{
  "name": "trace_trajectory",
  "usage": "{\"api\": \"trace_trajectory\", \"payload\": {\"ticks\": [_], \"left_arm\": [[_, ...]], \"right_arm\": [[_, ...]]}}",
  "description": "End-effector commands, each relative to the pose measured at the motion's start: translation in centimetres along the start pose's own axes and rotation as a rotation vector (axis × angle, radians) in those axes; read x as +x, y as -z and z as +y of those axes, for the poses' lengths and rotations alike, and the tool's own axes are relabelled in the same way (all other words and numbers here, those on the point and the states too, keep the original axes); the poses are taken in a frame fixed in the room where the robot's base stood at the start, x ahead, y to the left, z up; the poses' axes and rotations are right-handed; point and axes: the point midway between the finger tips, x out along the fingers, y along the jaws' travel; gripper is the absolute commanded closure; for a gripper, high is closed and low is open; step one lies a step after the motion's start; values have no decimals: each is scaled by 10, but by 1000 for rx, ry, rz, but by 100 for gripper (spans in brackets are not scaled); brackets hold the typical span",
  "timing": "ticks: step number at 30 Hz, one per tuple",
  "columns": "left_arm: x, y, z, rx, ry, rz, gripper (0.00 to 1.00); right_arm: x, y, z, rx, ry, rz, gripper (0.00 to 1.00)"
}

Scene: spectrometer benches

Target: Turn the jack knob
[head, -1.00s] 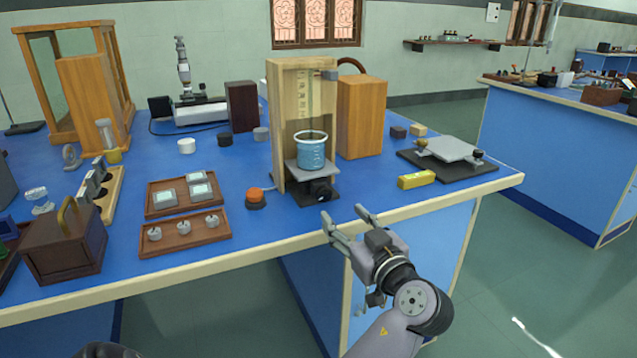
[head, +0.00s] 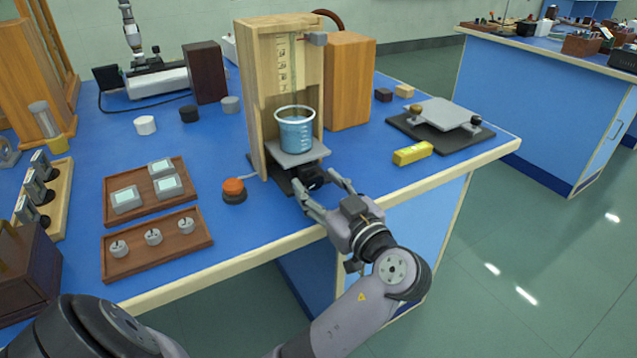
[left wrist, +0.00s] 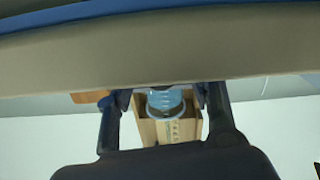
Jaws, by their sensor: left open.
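The black jack knob (head: 312,176) is on the front of a small lab jack (head: 299,157), low on its dark base. A beaker of blue liquid (head: 296,132) stands on the jack's grey top plate, inside an open wooden frame (head: 250,100). My left gripper (head: 315,184) is open at the table's front edge, its fingers pointing at the knob, one to each side in the head view. Contact cannot be told. In the left wrist view the beaker (left wrist: 166,102) shows upside down between the open fingers; the knob is mostly hidden there. My right gripper is not in view.
An orange-topped button (head: 234,190) sits left of the jack. Wooden trays (head: 150,262) with small parts lie farther left. A wooden block (head: 350,82), a yellow level (head: 412,153) and a platform on a dark base (head: 440,120) are on the right.

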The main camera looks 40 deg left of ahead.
Motion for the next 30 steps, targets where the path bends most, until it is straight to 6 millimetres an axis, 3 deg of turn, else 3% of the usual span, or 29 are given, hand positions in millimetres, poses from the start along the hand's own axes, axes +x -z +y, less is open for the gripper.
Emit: {"api": "trace_trajectory", "payload": {"ticks": [23,30], "left_arm": [[0,0,0,0,1,0,98],[0,0,0,23,2,-1,99]], "right_arm": [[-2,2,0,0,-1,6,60],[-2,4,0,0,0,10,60]]}}
